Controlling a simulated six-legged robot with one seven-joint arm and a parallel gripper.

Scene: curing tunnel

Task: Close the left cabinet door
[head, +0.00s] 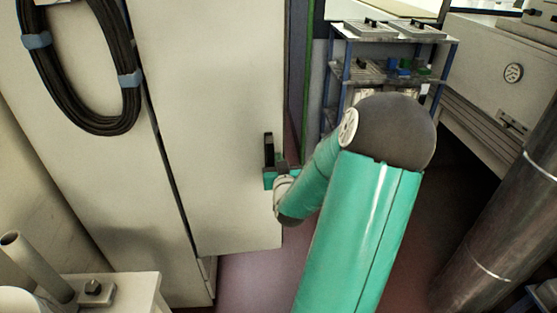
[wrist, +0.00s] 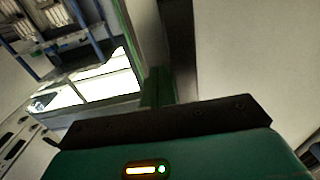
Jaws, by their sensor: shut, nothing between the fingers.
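In the head view, a tall cream door panel (head: 215,110) stands at the left cabinet, with a dark gap along its left edge. Its lower right part hangs over the floor, so it looks swung out. My gripper (head: 269,152) is at the panel's free right edge, at about mid-height in the picture. It is shut, and its dark fingers overlap the edge; I cannot tell if they touch it. In the wrist view, the dark and teal front of my gripper (wrist: 170,120) fills the bottom. A pale panel, apparently the door (wrist: 255,60), fills the right side.
A black cable coil (head: 75,70) hangs on the cream surface at left. A blue-framed shelf rack (head: 390,35) stands behind my arm. A large metal pipe (head: 505,210) and a machine with a gauge (head: 512,72) are at right. Red floor shows below the door.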

